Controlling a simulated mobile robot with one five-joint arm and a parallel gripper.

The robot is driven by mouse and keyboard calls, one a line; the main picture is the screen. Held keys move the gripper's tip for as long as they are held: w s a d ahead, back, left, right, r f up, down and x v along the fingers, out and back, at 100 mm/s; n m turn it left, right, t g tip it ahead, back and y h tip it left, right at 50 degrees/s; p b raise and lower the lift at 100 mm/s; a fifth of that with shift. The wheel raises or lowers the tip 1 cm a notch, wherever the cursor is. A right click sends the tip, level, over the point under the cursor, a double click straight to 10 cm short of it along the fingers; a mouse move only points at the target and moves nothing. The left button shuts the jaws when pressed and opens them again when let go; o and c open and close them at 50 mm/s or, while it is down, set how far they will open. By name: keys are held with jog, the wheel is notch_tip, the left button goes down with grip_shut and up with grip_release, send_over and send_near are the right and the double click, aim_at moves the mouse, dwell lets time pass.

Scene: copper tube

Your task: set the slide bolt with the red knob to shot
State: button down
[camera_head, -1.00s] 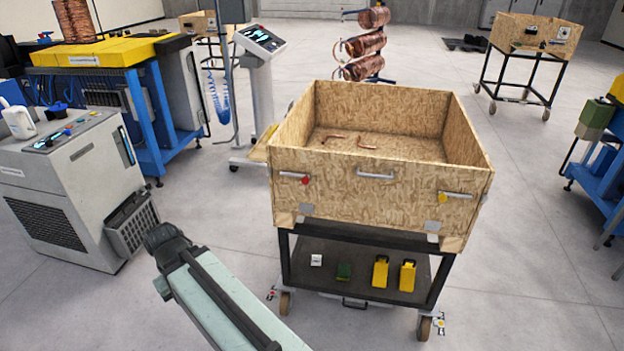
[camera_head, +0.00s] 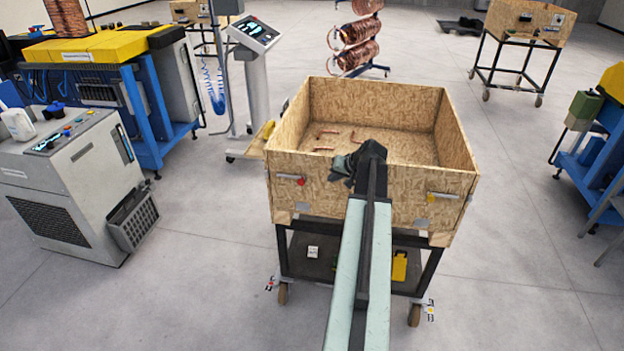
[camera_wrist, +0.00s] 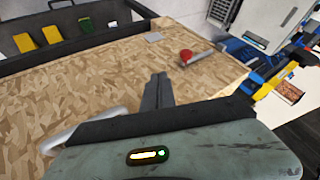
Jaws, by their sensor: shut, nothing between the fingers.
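The slide bolt with the red knob (camera_head: 301,182) is on the left part of the plywood crate's front wall (camera_head: 322,200). Its pale bar (camera_head: 287,177) runs left from the knob. In the wrist view the red knob (camera_wrist: 186,54) stands by the bar (camera_wrist: 201,58), beyond my fingertips. My gripper (camera_head: 342,168) is in front of the crate's front wall, right of the red knob and apart from it. In the wrist view my gripper (camera_wrist: 159,80) shows its fingers together and empty. My arm hides the middle of the front wall.
A second slide bolt with a yellow knob (camera_head: 431,199) is on the wall's right part. A pale pull handle (camera_wrist: 82,131) lies beside my gripper in the wrist view. Copper pieces (camera_head: 325,133) lie inside the crate. A grey machine (camera_head: 70,180) stands at left, with clear floor between.

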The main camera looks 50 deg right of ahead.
aim_at(311, 182)
jog(key=shift+a, duration=0.1)
jog(key=b+x, duration=0.8)
jog(key=x, duration=0.2)
jog(key=shift+f, duration=0.4)
jog(key=w, duration=0.1)
jog(key=w+a+r, duration=0.1)
jog(key=w+a+p, duration=0.1)
jog(key=shift+r, duration=0.25)
jog(key=shift+w+a, duration=0.15)
jog(key=shift+w, duration=0.1)
